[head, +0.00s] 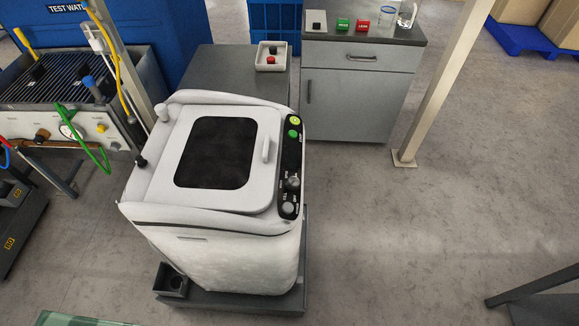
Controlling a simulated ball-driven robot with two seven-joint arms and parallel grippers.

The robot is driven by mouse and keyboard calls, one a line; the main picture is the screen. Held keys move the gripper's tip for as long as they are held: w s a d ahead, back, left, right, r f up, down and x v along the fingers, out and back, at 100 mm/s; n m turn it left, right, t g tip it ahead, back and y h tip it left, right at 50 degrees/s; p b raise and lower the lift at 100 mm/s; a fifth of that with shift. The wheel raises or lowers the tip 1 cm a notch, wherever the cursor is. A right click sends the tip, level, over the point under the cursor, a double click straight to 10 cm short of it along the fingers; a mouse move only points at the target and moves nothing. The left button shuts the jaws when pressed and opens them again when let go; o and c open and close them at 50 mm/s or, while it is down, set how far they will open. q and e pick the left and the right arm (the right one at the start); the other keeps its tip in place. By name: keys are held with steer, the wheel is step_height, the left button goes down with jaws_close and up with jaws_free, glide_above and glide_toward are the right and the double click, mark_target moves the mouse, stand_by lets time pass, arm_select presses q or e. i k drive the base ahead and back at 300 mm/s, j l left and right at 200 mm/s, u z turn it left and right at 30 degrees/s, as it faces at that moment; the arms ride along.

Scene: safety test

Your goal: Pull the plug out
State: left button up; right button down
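I cannot make out a plug for certain. A small white fitting (95,33) with a pale cable sits by the post at the upper left; it is too small to tell whether it is a plug in a socket. A white machine (215,240) with a dark-windowed lid and a black control strip (291,165) stands in the middle on a dark grey base. Neither of my grippers is in view.
A test bench (60,125) with yellow and green hoses and a gauge stands left. A grey cabinet (358,100) holds small red and green blocks and a glass beaker (406,14). A pale post (440,85) stands right of it. Open floor (440,230) lies right of the machine.

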mark_target(96, 45)
steer(key=u, duration=2.05)
steer(key=i+j, duration=0.1)
steer(key=j, duration=0.3)
steer(key=i+j, duration=0.15)
steer(key=j, duration=0.2)
steer(key=i+j+u, duration=0.35)
steer(key=i+j, duration=0.2)
steer(key=i+j+u, duration=0.35)
steer(key=i, duration=0.3)
steer(key=i+z, duration=0.25)
steer(key=i, duration=0.25)
steer(key=i+j+z, duration=0.3)
steer(key=i, duration=0.15)
steer(key=i+l+z, duration=0.15)
steer(key=z, duration=0.3)
steer(key=i+l+z, duration=0.1)
steer(key=i+z, duration=0.2)
steer(key=z, duration=0.15)
steer(key=i+z, duration=0.25)
steer(key=z, duration=0.15)
steer(key=i+z, duration=0.2)
steer(key=z, duration=0.25)
steer(key=i+j+z, duration=0.2)
steer(key=z, duration=0.25)
